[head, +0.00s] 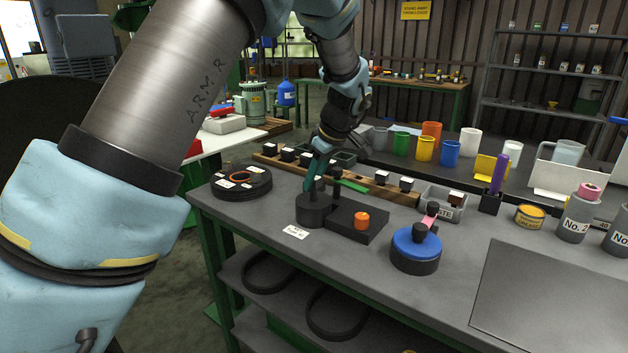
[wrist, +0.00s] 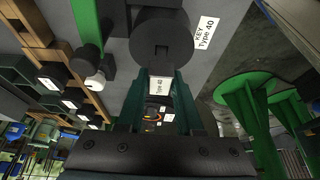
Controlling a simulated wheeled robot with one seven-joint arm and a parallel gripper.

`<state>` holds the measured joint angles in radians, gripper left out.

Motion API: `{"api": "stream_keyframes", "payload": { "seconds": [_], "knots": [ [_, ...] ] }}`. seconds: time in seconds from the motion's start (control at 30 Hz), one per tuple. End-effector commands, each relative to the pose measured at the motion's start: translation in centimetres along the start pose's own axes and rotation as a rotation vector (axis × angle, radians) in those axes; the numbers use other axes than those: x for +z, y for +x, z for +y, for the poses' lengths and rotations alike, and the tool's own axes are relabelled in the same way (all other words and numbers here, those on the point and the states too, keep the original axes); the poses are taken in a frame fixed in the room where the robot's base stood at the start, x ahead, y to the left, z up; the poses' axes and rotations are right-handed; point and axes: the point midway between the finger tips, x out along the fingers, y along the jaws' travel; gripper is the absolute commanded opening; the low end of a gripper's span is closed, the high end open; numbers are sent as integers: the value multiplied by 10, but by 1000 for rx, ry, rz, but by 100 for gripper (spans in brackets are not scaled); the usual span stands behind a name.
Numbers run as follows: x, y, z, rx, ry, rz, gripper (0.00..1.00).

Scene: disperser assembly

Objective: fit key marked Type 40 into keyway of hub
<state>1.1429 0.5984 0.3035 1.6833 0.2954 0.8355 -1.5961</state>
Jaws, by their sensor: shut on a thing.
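The hub is a dark round cylinder (head: 314,212) on the bench at the left end of a black base. In the wrist view its round top (wrist: 165,32) shows a small slot-like mark near the edge facing my gripper. My gripper (head: 311,180) has teal fingers pointing down just above the hub. In the wrist view the fingers (wrist: 160,82) are shut on the key (wrist: 158,88), whose white label reads Type 40. The key is next to the hub's edge; I cannot tell whether it touches. In the head view the fingers hide the key.
A card reading KEY Type 40 (head: 296,232) lies in front of the hub. A black base with an orange knob (head: 362,220) adjoins it. A wooden rack (head: 378,189) with several labelled blocks runs behind. A blue-topped cylinder (head: 416,249) stands to the right, a black disc (head: 241,184) left.

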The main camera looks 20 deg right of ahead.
Motion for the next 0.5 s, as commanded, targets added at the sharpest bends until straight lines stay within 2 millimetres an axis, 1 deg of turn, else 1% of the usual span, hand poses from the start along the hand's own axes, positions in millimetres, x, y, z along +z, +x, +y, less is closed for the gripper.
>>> {"api": "stream_keyframes", "payload": {
  "seconds": [0.03, 0.3, 0.5],
  "knots": [
    [-2, -4, 0, 1, 0, 0, 0],
    [-5, -12, 0, 2, -1, 0, 0],
    [-5, -13, 0, 1, -1, 0, 0]
  ]
}}
